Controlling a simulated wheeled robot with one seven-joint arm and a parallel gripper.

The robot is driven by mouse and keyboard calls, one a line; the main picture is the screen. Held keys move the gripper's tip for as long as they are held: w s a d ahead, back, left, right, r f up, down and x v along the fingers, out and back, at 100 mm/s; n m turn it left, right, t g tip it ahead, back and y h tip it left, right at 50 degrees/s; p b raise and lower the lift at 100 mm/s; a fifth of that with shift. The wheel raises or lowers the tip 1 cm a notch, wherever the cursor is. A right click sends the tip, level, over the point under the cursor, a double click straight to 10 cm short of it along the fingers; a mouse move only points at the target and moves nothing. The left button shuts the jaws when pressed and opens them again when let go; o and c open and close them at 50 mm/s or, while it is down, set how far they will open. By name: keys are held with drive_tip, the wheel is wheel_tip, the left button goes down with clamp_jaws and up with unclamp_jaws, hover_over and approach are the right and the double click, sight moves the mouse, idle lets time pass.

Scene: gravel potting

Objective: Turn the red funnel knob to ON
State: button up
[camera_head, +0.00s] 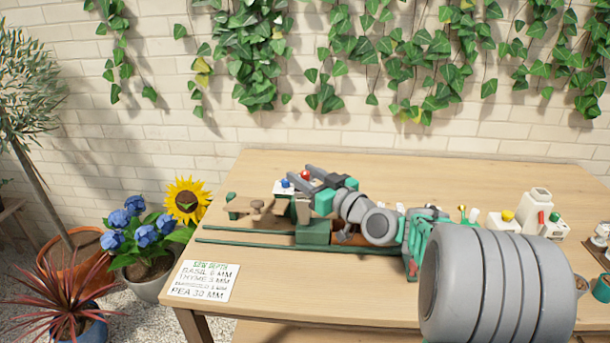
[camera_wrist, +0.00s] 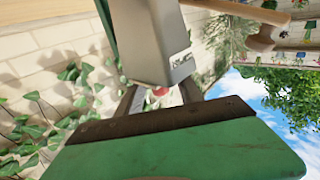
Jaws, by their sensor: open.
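The red knob (camera_head: 306,175) shows at the back left of the bench, beside my gripper (camera_head: 296,177), partly hidden by it. In the wrist view the red knob (camera_wrist: 160,91) appears between the two dark fingers, below a grey metal box-like part (camera_wrist: 162,45) with a small label. My gripper (camera_wrist: 158,96) is open, its fingers apart on either side of the knob in that view. I cannot tell whether either finger touches it. The knob's ON and OFF marks are not readable.
A blue knob (camera_head: 285,184) is just left of the red one. Wooden pieces (camera_head: 257,208) and green rails (camera_head: 250,243) lie near my gripper. A seed-depth card (camera_head: 204,281) lies at the front left. White containers (camera_head: 535,205) stand at the right. The brick wall rises behind.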

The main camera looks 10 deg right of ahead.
drive_tip(key=shift+c, duration=0.2)
clamp_jaws()
idle(0.3)
